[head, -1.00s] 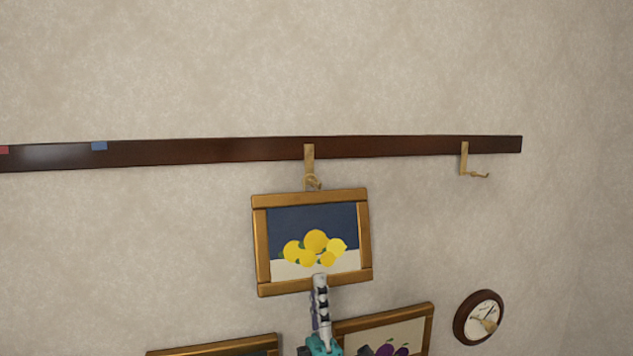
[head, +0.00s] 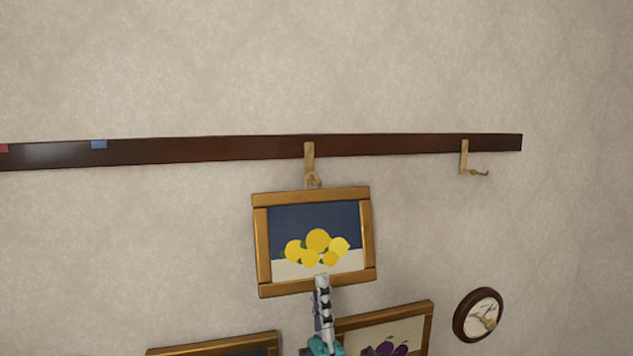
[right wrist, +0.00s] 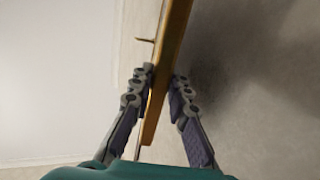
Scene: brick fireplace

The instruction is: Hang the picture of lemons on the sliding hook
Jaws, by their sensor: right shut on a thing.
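The picture of lemons (head: 315,221) has a gold-brown frame and stands nearly upright in the middle of the head view, slightly tilted. Its top edge is just below a brass hook (head: 309,160) on the dark rail; I cannot tell whether it hangs from that hook. My right gripper (head: 322,282) is at its bottom edge. In the right wrist view, the fingers (right wrist: 163,80) are on both sides of the frame edge (right wrist: 166,75), shut on it. My left gripper is not in view.
The dark wooden rail (head: 220,149) runs across the wall, with a blue mark (head: 99,144) and a red mark (head: 3,148) at its left. Below are a plum picture (head: 405,326), another framed picture (head: 215,346) and a round clock (head: 478,315). The wall around the rail is bare.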

